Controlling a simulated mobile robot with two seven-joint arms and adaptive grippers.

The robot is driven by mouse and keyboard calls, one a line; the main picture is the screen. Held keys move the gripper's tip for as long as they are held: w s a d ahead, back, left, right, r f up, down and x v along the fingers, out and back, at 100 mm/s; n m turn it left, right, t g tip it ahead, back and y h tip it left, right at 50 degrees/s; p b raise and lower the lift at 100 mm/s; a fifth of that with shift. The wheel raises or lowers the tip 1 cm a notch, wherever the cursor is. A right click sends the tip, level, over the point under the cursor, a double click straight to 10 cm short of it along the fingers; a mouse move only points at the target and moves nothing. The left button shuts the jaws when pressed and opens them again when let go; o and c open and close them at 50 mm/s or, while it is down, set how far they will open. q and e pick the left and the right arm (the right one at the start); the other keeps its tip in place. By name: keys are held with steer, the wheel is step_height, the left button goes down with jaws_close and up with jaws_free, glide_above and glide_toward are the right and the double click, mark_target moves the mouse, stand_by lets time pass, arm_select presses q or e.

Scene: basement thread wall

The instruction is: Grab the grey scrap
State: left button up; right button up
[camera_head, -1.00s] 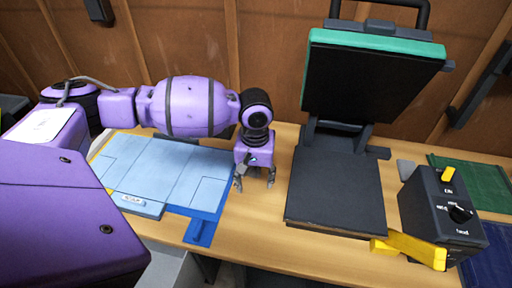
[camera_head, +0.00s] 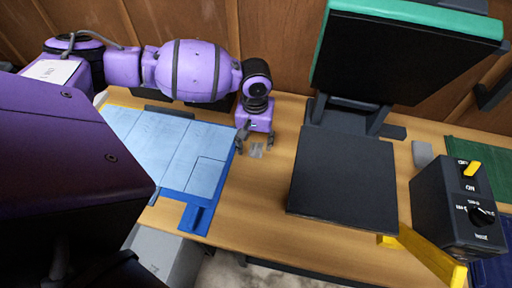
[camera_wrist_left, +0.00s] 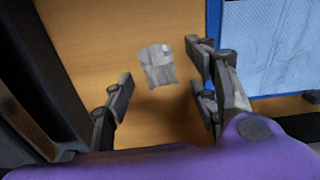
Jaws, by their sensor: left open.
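The grey scrap (camera_head: 256,150) is a small crumpled piece lying flat on the wooden table, between the blue board and the black press. It also shows in the left wrist view (camera_wrist_left: 157,65), ahead of and between the fingers. My left gripper (camera_head: 257,138) is open and empty above the table, just behind the scrap in the head view. In the left wrist view the left gripper's fingers (camera_wrist_left: 160,95) are spread wide, with the scrap beyond their tips and apart from them. My right gripper is not in view.
The black press (camera_head: 342,172) with its raised lid (camera_head: 400,55) stands right of the scrap. The blue board (camera_head: 180,150) lies to the left. A black control box (camera_head: 440,205) and a yellow bar (camera_head: 428,257) are at right. Bare table lies in front of the scrap.

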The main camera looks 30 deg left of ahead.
arm_select(q)
steer(key=shift+f, duration=0.8)
steer(key=shift+d, duration=0.1)
steer(key=c, duration=0.8)
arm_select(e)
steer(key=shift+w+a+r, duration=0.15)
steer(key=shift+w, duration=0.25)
arm_select(q)
steer(key=shift+r, duration=0.1)
